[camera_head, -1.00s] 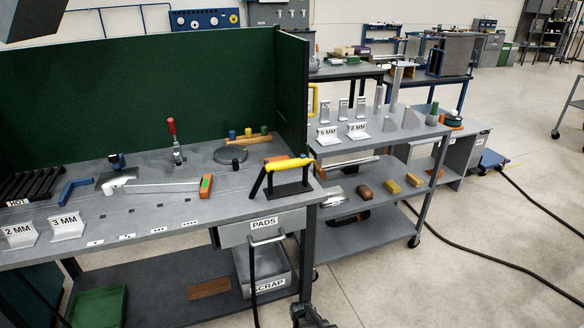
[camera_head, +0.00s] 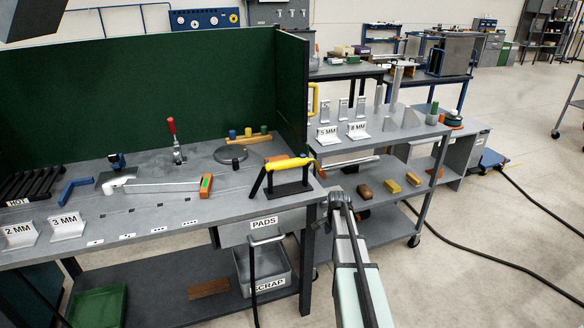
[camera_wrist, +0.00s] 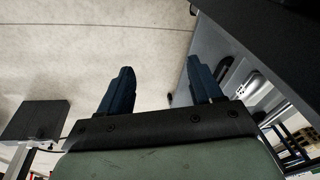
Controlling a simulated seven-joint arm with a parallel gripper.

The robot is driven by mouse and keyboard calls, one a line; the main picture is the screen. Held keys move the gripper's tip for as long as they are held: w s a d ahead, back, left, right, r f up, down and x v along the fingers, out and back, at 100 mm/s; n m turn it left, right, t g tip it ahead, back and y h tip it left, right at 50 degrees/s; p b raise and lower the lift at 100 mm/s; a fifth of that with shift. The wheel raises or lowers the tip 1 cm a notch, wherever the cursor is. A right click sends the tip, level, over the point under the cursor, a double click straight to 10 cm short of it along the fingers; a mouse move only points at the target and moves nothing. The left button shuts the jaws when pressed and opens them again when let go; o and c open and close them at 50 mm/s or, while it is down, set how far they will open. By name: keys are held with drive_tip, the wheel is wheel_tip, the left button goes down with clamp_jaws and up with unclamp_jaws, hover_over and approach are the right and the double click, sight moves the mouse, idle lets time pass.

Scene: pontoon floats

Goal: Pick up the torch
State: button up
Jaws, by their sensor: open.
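The torch (camera_head: 290,163), with a yellow body and a black bent end, rests on a black stand at the front right corner of the workbench in the head view. A black cable hangs down in front of the bench below it. My gripper (camera_wrist: 160,88) is open and empty in the wrist view, with two dark blue fingers wide apart over pale floor. The torch does not show between the fingers. In the head view my arm rises to the right of the torch, lower than it and apart from it; the fingers cannot be made out there.
The workbench (camera_head: 150,218) holds an orange block (camera_head: 206,185), a toggle clamp (camera_head: 175,142) and label plates. A green screen (camera_head: 140,95) stands behind. The grey shelf cart (camera_head: 388,210) with blocks is close to my arm. Open floor lies to the right.

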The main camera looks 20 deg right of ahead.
drive_tip(key=w+d+r+m+t, duration=0.1)
drive_tip(key=w+d+r, duration=0.15)
drive_tip(key=r, duration=0.25)
drive_tip(key=w+d+r+m, duration=0.1)
drive_tip(key=w+d+r, duration=0.15)
drive_tip(key=r, duration=0.25)
wheel_tip(320, 180, up, 28)
drive_tip(key=m+y, duration=0.1)
drive_tip(key=m, duration=0.1)
hover_over(292, 167)
drive_tip(key=x, duration=0.8)
drive_tip(key=shift+s+d+f, duration=0.3)
drive_tip(key=shift+d, duration=0.05)
drive_tip(key=shift+s+x, duration=0.15)
drive_tip(key=shift+x, duration=1.2)
drive_tip(key=shift+s+x, duration=0.1)
drive_tip(key=shift+x, duration=1.25)
